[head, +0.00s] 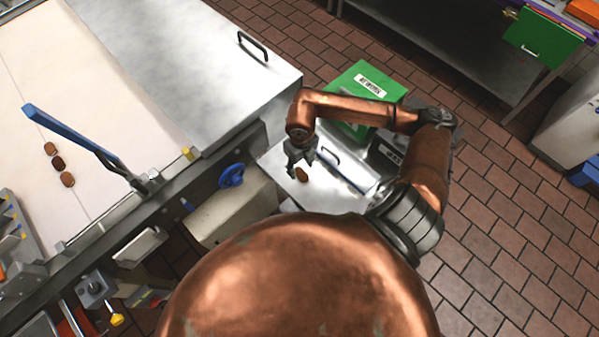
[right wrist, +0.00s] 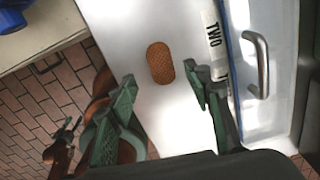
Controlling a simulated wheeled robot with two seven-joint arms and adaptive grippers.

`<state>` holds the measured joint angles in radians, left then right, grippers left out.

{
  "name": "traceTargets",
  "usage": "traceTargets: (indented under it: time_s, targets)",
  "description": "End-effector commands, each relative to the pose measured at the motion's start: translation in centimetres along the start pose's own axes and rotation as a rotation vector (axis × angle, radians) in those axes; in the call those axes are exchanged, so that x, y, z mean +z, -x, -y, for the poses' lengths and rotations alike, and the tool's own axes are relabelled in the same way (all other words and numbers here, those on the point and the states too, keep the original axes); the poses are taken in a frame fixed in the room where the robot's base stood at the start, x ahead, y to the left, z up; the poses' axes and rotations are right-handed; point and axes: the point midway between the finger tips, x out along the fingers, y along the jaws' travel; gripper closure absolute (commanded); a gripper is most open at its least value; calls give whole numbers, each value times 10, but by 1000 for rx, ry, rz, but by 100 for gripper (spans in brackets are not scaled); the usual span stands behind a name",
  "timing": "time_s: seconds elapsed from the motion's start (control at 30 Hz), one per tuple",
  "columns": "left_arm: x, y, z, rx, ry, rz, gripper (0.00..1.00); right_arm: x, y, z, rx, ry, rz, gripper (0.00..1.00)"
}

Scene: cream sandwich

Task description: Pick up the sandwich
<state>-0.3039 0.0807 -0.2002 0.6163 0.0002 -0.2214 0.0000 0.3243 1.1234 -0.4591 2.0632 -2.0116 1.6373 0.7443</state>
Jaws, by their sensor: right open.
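A brown oval sandwich (head: 302,174) lies on a flat pale metal surface (head: 325,197) beside the conveyor. In the right wrist view the sandwich (right wrist: 160,63) is textured and lies alone, ahead of the fingertips. My right gripper (head: 301,162) is just above and beside it in the head view. In the right wrist view my right gripper (right wrist: 161,83) has its green fingers spread, with nothing between them. A small green gripper on a copper arm, seemingly my left gripper (right wrist: 68,137), shows at lower left of that view; its jaws are too small to judge.
A blue handwheel (head: 231,175) stands left of the metal surface. A green box (head: 365,80) is behind. A metal handle (right wrist: 257,64) and a "TWO" label lie right of the sandwich.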

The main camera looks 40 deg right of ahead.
Motion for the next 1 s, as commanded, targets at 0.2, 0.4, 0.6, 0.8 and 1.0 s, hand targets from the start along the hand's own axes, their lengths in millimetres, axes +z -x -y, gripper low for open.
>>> traceTargets:
  time_s: [0.2,0.4,0.6,0.8,1.0]
  targets:
    - [-4,1,0,0,0,-6,54,-4,-32,2,2,0,-1,54]
    - [-7,1,1,-1,-1,-10,54,-3,-43,2,0,2,0,54]
    - [-8,1,1,-1,-1,-12,54,-3,-43,2,0,2,0,56]
    - [-8,1,1,-1,-1,-12,54,-3,-43,2,0,3,0,70]
    - [-8,1,1,-1,-1,-11,54,-3,-42,2,0,3,0,84]
